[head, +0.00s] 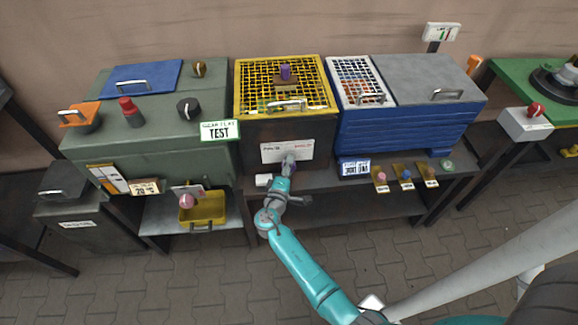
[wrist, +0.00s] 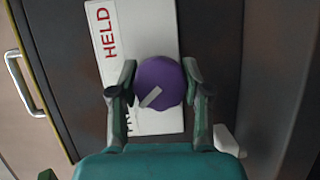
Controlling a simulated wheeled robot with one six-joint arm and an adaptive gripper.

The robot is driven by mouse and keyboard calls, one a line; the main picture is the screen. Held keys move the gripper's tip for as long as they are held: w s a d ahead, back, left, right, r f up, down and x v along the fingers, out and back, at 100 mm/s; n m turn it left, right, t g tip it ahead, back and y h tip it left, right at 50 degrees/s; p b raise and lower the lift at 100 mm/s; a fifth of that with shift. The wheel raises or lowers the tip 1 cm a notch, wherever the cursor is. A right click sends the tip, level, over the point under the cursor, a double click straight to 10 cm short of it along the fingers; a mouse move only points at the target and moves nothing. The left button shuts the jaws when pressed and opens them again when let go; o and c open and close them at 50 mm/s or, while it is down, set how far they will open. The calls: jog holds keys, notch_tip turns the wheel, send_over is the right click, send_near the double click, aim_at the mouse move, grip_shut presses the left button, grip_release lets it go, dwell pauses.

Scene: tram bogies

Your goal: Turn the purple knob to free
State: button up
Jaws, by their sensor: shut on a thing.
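The purple knob (wrist: 158,80) is round with a pale pointer mark, which points down-left in the wrist view. It sits on a white plate (wrist: 150,28) with the red word HELD at upper left; a dark word at lower left is mostly hidden. My gripper (wrist: 160,76) is shut on the knob, one finger on each side. In the head view the plate (head: 301,150) is on the dark front of the yellow-topped box, and my gripper (head: 289,163) covers most of the knob.
A purple piece (head: 285,72) stands on the yellow mesh lid (head: 252,92). A green chest (head: 150,140) with several knobs is on the left, a blue crate (head: 400,130) on the right. Small knobs (head: 406,175) line the shelf edge.

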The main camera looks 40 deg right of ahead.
jog(key=o, duration=1.2)
jog(key=shift+c, duration=0.2)
jog(key=shift+a, duration=0.1)
jog(key=v, duration=1.2)
jog(key=shift+f, duration=0.1)
